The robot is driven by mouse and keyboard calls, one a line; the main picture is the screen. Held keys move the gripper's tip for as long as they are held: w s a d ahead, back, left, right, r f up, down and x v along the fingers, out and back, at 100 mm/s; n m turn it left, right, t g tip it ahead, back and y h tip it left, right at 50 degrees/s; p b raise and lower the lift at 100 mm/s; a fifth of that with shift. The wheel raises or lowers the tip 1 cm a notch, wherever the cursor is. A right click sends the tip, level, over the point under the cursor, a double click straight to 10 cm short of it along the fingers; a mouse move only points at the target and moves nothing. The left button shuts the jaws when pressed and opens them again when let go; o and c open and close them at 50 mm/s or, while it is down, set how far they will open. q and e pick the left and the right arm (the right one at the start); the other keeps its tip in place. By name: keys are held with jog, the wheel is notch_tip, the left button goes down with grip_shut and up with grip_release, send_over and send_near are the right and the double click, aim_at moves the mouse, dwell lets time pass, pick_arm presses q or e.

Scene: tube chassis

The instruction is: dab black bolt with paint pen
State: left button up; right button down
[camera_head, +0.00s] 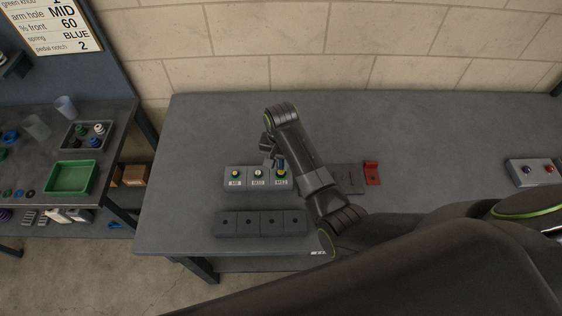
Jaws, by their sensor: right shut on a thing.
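My right gripper (270,156) reaches in from the right, above the back edge of a grey block (248,185) with labels that look like M8, M10 and M12. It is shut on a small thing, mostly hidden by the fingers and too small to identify. The block carries three small round pieces with green, white and yellow tops. I cannot make out a black bolt or a paint pen for certain. My left gripper is not in view.
A dark rail (262,231) with several holes lies in front of the block. A red bracket (372,173) on a dark plate stands right of my forearm. A grey box (530,172) with coloured buttons is far right. A side bench at left holds a green tray (70,190).

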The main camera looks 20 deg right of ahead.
jog(key=shift+r, duration=0.55)
jog(key=shift+r, duration=3)
jog(key=shift+s+f, duration=0.1)
